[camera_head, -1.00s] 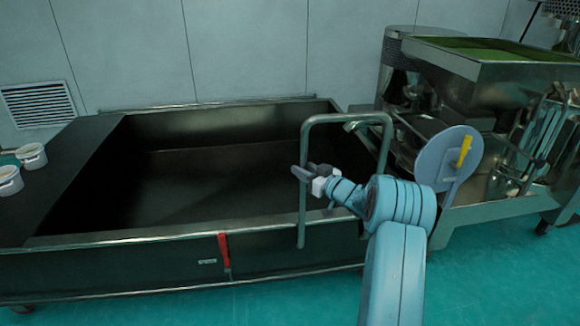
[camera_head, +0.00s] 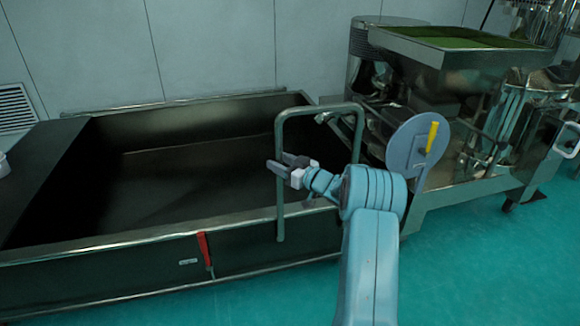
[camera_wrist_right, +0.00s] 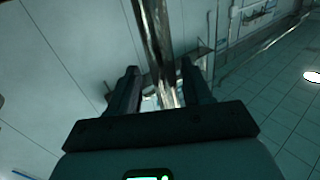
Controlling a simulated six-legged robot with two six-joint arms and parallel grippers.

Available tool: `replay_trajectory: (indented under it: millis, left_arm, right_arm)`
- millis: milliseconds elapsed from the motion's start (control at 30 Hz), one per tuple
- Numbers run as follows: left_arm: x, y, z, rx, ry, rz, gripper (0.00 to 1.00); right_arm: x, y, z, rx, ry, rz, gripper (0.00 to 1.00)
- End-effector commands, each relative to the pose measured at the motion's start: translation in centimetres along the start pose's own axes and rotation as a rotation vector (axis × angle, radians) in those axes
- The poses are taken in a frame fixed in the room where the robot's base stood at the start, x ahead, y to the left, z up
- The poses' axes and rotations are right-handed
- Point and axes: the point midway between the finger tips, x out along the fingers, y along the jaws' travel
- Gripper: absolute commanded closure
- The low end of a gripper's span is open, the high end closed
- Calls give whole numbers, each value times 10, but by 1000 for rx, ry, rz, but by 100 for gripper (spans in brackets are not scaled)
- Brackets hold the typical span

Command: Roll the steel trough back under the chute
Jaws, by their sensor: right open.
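The steel trough (camera_head: 150,243) is a long, low, dark open bin on casters, standing along the wall. Its tubular push handle (camera_head: 322,108) rises as an upright hoop at its right end. My right gripper (camera_head: 277,164) is open at the handle's left post. In the right wrist view the post (camera_wrist_right: 157,40) runs between the two open fingers (camera_wrist_right: 155,88); I cannot tell if either finger touches it. A red lever (camera_head: 205,250) sits on the trough's front side. I cannot make out the chute clearly. My left gripper is not in view.
A steel machine with a hopper (camera_head: 460,62) of green material stands right of the trough. A round grey plate with a yellow grip (camera_head: 418,148) is in front of it. A white tub (camera_head: 3,166) is at far left. The teal floor (camera_head: 480,260) at the front right is clear.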

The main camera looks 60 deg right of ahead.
Motion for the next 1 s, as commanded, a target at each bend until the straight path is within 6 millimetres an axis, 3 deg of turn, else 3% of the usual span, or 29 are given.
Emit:
replay_trajectory:
  millis: [167,400,600,800,1000]
  left_arm:
    - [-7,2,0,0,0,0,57]
    - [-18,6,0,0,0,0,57]
    - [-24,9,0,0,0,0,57]
    - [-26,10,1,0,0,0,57]
    - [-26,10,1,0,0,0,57]
  right_arm:
    - [-28,1,-2,1,-3,5,51]
    - [-93,1,-3,1,-3,7,51]
    - [-137,1,-3,0,0,6,51]
    - [-158,0,-2,-2,1,4,51]
    - [-162,0,-2,-2,2,3,51]
